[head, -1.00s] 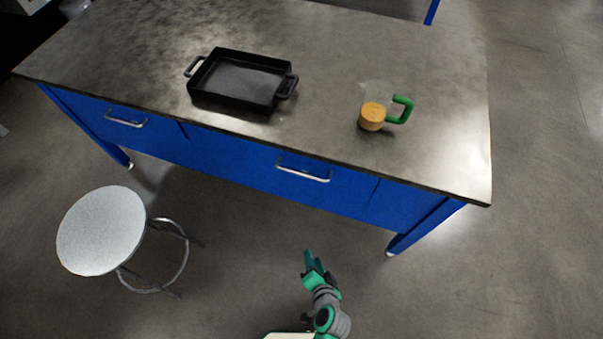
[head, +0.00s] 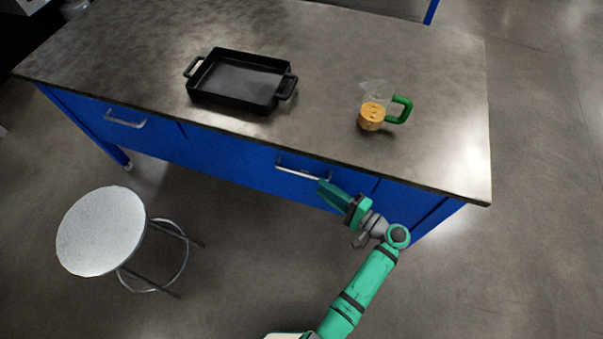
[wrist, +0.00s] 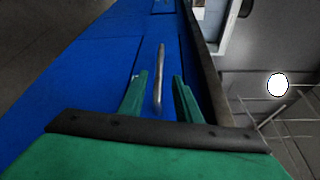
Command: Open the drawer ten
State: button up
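The blue workbench has two drawers with silver bar handles. The right drawer (head: 255,165) is closed, and its handle (head: 303,170) runs across its front. The left drawer (head: 90,112) is also closed, with its own handle (head: 125,119). No number shows on either one. My green gripper (head: 322,190) is just below the right end of the right drawer's handle. In the wrist view my gripper (wrist: 160,95) is open, with a finger on each side of the handle (wrist: 159,80). I cannot tell whether either finger touches it.
On the grey benchtop (head: 330,50) are a black baking pan (head: 240,80) and a clear jug (head: 374,105) with a green handle and orange contents. A round stool (head: 101,229) stands at left. The floor between stool and arm is clear.

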aim_at(302, 173)
jog(key=x, duration=1)
jog(key=shift+w, duration=0.1)
grip_shut()
